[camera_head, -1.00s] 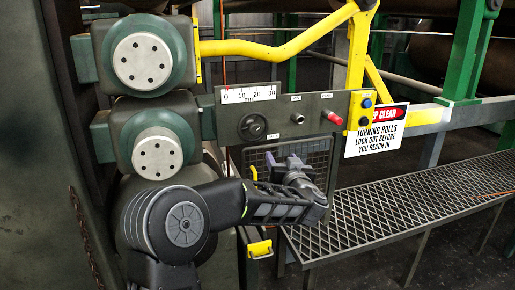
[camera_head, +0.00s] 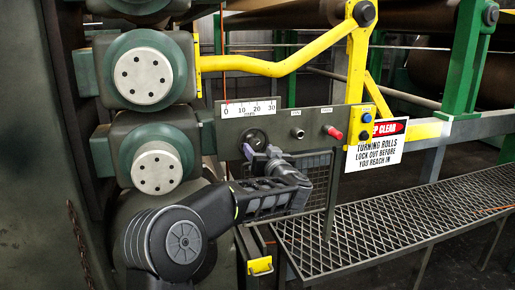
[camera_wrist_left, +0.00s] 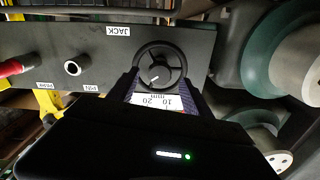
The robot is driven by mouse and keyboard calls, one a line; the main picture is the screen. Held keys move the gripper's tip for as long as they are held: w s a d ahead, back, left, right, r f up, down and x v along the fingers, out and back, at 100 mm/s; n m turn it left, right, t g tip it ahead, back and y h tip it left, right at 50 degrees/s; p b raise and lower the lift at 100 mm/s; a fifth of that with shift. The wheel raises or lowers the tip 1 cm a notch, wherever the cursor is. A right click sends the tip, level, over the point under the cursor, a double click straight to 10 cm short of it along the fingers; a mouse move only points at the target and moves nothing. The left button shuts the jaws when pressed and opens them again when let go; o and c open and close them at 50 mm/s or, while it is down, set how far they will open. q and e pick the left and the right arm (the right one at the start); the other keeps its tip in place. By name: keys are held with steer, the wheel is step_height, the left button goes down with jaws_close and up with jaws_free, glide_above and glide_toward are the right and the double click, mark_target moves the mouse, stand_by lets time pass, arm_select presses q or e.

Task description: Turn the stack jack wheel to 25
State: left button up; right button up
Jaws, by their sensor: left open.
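The jack wheel (camera_head: 255,138) is a small dark handwheel on the grey panel, partly hidden by my gripper in the head view. My left gripper (camera_head: 259,152) is open in front of the wheel. In the wrist view its fingers (camera_wrist_left: 158,82) flank the wheel's lower part; I cannot tell whether they touch it. The white 0–30 mm scale (camera_head: 249,109) is above the wheel; its pointer is too small to read.
A bare knob (camera_head: 297,134) and a red knob (camera_head: 334,132) sit right of the wheel. A blue button (camera_head: 367,117) is on the yellow box. A warning sign (camera_head: 376,146) hangs farther right. Large rolls (camera_head: 144,76) stand left. A grating walkway (camera_head: 390,215) lies below.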

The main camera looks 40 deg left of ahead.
mark_target(254, 142)
arm_select(q)
steer(key=shift+x, duration=1.2)
jaws_close()
